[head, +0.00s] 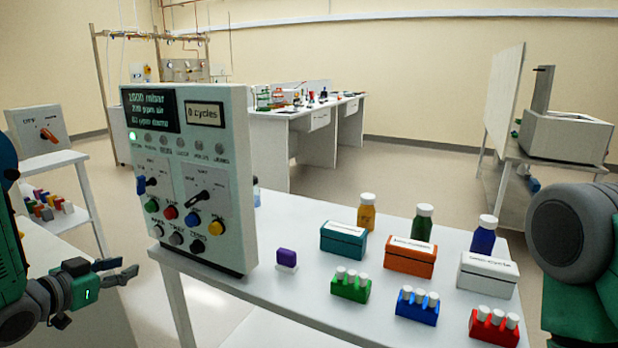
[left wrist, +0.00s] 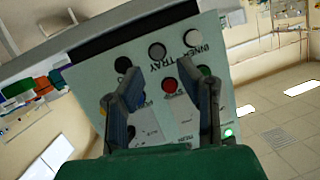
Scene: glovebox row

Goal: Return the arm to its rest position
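My left arm comes in from the left edge in the head view. Its gripper (head: 122,269) hangs left of the grey control panel (head: 190,240), apart from it, with dark fingers spread and nothing between them. In the left wrist view the two fingers of the left gripper (left wrist: 165,85) stand apart, with the panel (left wrist: 243,95) and its buttons beyond them, seen tilted. My right arm shows as a grey joint and green link at the right edge of the head view; its gripper is out of view.
The white table (head: 310,290) holds the panel, a teal box (head: 343,240), an orange box (head: 409,260), a white box (head: 487,277), bottles and vial racks. A shelf (head: 62,160) with small coloured blocks stands at the left. Open floor lies behind the table.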

